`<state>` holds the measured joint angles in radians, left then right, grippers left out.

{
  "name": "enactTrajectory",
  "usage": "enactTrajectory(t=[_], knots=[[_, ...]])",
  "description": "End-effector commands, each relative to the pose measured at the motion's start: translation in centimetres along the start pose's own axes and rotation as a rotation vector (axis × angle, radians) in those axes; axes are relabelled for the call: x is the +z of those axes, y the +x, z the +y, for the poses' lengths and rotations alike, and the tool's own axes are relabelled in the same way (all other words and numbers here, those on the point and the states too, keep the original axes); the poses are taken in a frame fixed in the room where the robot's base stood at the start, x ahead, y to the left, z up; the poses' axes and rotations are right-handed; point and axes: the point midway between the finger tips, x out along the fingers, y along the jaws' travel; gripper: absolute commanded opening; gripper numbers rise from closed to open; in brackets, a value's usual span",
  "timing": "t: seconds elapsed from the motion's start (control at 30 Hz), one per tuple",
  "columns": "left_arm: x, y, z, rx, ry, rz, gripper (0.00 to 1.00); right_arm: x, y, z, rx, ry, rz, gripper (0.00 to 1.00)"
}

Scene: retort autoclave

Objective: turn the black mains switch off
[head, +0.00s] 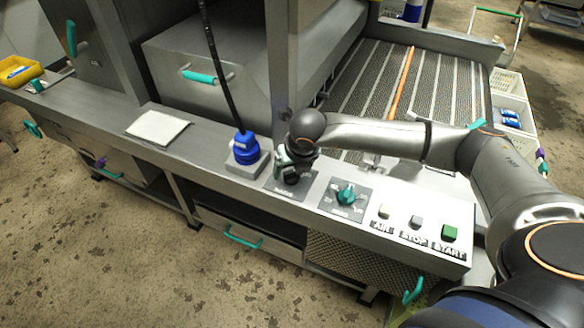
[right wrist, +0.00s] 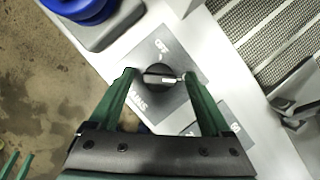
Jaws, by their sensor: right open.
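The black mains switch (right wrist: 158,77) is a round knob with a pale mark across it, on a grey plate with white lettering. In the right wrist view it sits between the green fingertips of my right gripper (right wrist: 159,78), one on each side. My right gripper is open. I cannot tell whether either finger touches the knob. In the head view my right gripper (head: 296,160) points down over the switch plate (head: 280,188) and hides much of the knob.
Left of the switch, a blue plug (head: 245,148) with a black cable stands on a grey block. To its right are a teal rotary knob (head: 346,194) and the AIR, STOP and START buttons (head: 449,233). A conveyor bed (head: 385,85) lies behind.

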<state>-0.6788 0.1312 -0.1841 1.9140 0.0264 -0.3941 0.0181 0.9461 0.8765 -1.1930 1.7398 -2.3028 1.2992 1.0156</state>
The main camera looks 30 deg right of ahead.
Motion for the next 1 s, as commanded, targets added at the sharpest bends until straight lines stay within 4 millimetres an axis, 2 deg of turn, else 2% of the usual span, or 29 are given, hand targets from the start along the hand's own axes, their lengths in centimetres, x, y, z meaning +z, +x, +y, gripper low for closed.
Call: enactTrajectory(t=[0.13,0.83,0.87,1.0], knots=[[0.00,0.00,0.01,0.000,0.000,0.000,0.50,-0.02,0.00,0.02,0.000,0.000,0.000,0.81],[0.00,0.00,0.01,0.000,0.000,0.000,0.50,-0.01,-0.04,-0.01,0.000,0.000,0.000,0.03],[0.00,0.00,0.01,0.000,0.000,0.000,0.50,0.00,-0.05,-0.01,0.000,0.000,0.000,0.00],[0.04,0.03,0.00,0.000,0.000,0.000,0.50,-0.01,-0.03,-0.03,0.001,-0.002,0.000,0.00]])
